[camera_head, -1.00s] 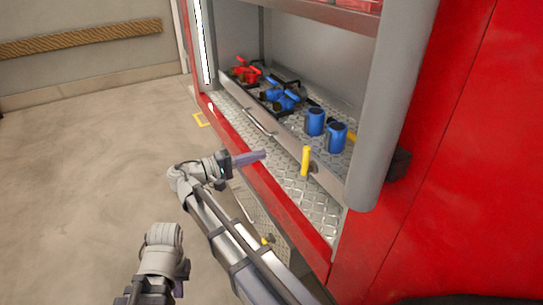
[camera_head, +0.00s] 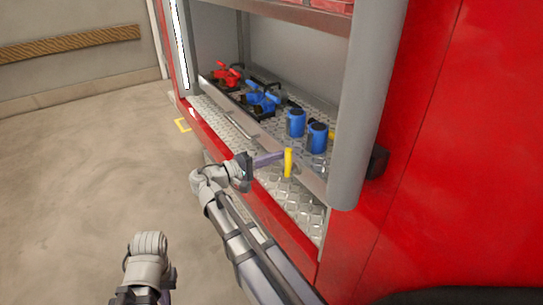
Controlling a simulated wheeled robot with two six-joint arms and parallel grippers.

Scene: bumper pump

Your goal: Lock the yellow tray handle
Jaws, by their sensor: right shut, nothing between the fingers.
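The yellow tray handle (camera_head: 288,163) stands upright on the front face of the metal tray (camera_head: 311,182), toward the tray's right end. My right gripper (camera_head: 281,156) is shut and empty. Its purple fingertips reach the left side of the handle's upper part; I cannot tell whether they touch it. My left arm's wrist is at the bottom left; only a sliver of my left gripper (camera_head: 167,297) shows at the lower edge, so its jaws cannot be read.
The tray holds red fittings (camera_head: 227,74), blue fittings (camera_head: 263,100) and two blue cylinders (camera_head: 296,122). A grey post (camera_head: 364,110) and red truck body (camera_head: 440,150) bound the right. A red sill (camera_head: 232,160) runs below the tray. Open floor lies left.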

